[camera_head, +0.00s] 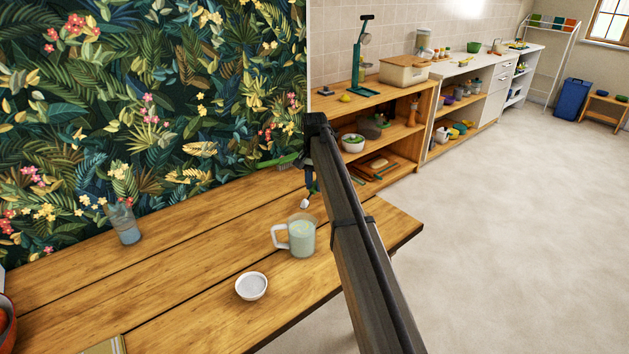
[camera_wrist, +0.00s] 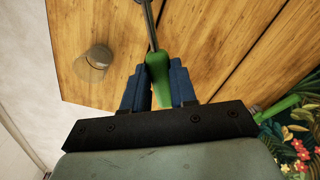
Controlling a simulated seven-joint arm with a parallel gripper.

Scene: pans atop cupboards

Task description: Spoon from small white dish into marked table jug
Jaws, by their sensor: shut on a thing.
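My gripper (camera_head: 310,178) is shut on the green handle of a spoon (camera_wrist: 158,72). The spoon's thin metal shaft runs out of the top of the wrist view, so its bowl is hidden there. In the head view the spoon's pale lower end (camera_head: 305,203) hangs just above the jug's rim in the picture; I cannot tell whether it is directly over the opening. The jug (camera_head: 301,237) is pale green with a whitish handle on its left, upright on the wooden table. The small white dish (camera_head: 251,286) stands in front and to the left of the jug.
A clear glass (camera_head: 123,224) stands at the left by the leafy wall. A round translucent vessel shows in the wrist view (camera_wrist: 97,57); I cannot tell which one. A red bowl edge (camera_head: 5,322) is at far left. My arm hides part of the table's right side.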

